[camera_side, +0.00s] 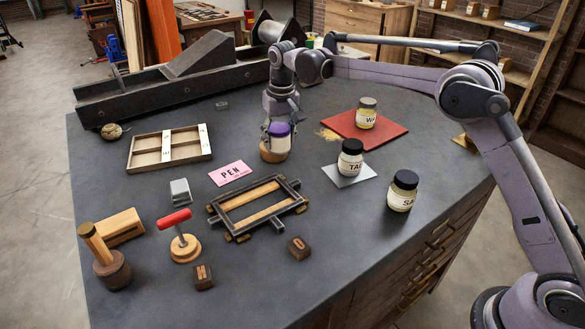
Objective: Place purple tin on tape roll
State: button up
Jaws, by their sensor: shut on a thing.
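The purple tin (278,138), a pale jar with a purple lid, is upright near the middle of the back half of the worktop. My gripper (279,130) comes down on it from above and is shut on it, with the fingers at its sides. The tan tape roll (267,154) is directly under the tin, its left and front edge showing. The tin hides most of the roll's top. I cannot tell whether the tin's base touches the roll or hangs just above it.
A pink PEN card (230,174) and a dark frame (258,207) lie in front. A wooden tray (169,148) lies left.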

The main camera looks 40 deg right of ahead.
aim_at(281, 130)
jog(key=shift+f, duration=0.2)
jog(key=o, duration=1.3)
jog(key=shift+r, duration=0.1)
jog(key=r, duration=0.4)
jog(key=s+r, duration=0.1)
jog(key=r, duration=0.7)
jog(key=shift+s+a+r, duration=0.1)
jog(key=shift+s, duration=0.15)
jog(key=f, duration=0.4)
jog(key=w+f, duration=0.1)
jog(key=f, duration=0.7)
jog(key=shift+w+f, duration=0.2)
jog(key=shift+w, duration=0.05)
jog(key=shift+r, duration=0.2)
